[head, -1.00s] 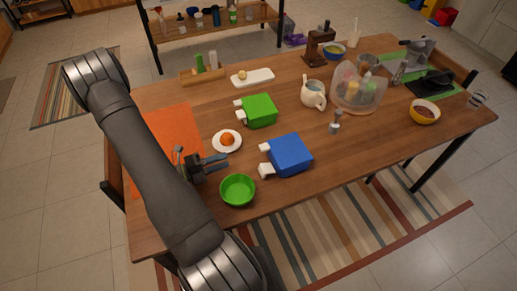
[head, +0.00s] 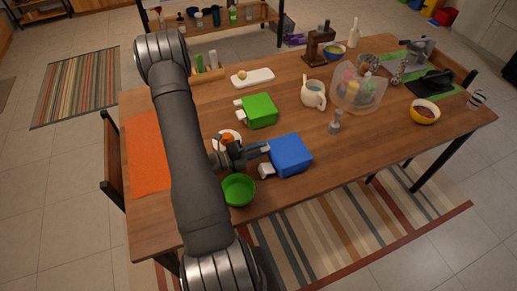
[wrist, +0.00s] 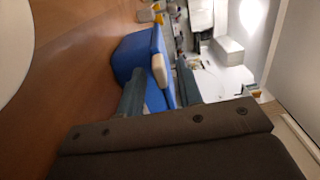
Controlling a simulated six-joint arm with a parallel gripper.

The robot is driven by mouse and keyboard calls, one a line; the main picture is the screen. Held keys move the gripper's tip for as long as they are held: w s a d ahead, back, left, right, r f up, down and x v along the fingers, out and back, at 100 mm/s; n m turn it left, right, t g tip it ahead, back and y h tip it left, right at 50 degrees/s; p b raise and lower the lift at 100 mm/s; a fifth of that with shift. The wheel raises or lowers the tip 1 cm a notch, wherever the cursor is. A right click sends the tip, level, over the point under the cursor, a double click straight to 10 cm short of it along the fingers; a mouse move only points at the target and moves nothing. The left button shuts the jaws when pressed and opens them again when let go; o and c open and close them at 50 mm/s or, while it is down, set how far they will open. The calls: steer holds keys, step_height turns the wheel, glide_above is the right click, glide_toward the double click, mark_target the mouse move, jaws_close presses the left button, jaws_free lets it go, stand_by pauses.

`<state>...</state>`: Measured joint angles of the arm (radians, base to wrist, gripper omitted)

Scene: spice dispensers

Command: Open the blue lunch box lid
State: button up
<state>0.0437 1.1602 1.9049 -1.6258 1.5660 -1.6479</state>
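The blue lunch box (head: 291,154) stands closed on the wooden table, with white latches on its left side. The nearer latch (head: 266,171) shows in the head view; the farther one is hidden by my gripper (head: 266,148). In the wrist view the box (wrist: 138,54) lies ahead, and a white latch (wrist: 160,69) appears between the two fingertips. My gripper's fingers (wrist: 160,78) are apart there, one on each side of that latch. I cannot tell whether they touch it.
A green bowl (head: 239,190) stands just below my gripper. A green lunch box (head: 260,110) is behind the blue one. A plate with orange food (head: 228,138) is partly hidden by my gripper. A grey shaker (head: 335,123) stands to the right. The table's front right is clear.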

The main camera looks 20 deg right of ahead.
jaws_close()
steer(key=shift+r, duration=0.15)
steer(key=shift+d+r+y, duration=0.2)
steer(key=shift+r+y, duration=0.7)
steer(key=shift+r, duration=0.25)
steer(key=d+r+y, duration=0.1)
steer(key=r, duration=0.1)
steer(key=d+r+y, duration=0.1)
steer(key=r+y, duration=0.1)
steer(key=d+r+y, duration=0.1)
steer(key=r+y, duration=0.1)
steer(key=shift+d+r, duration=0.15)
steer(key=shift+r, duration=0.2)
steer(key=d+r, duration=0.4)
steer(key=d, duration=0.2)
steer(key=shift+d+r+y, duration=0.3)
steer(key=shift+w, duration=0.1)
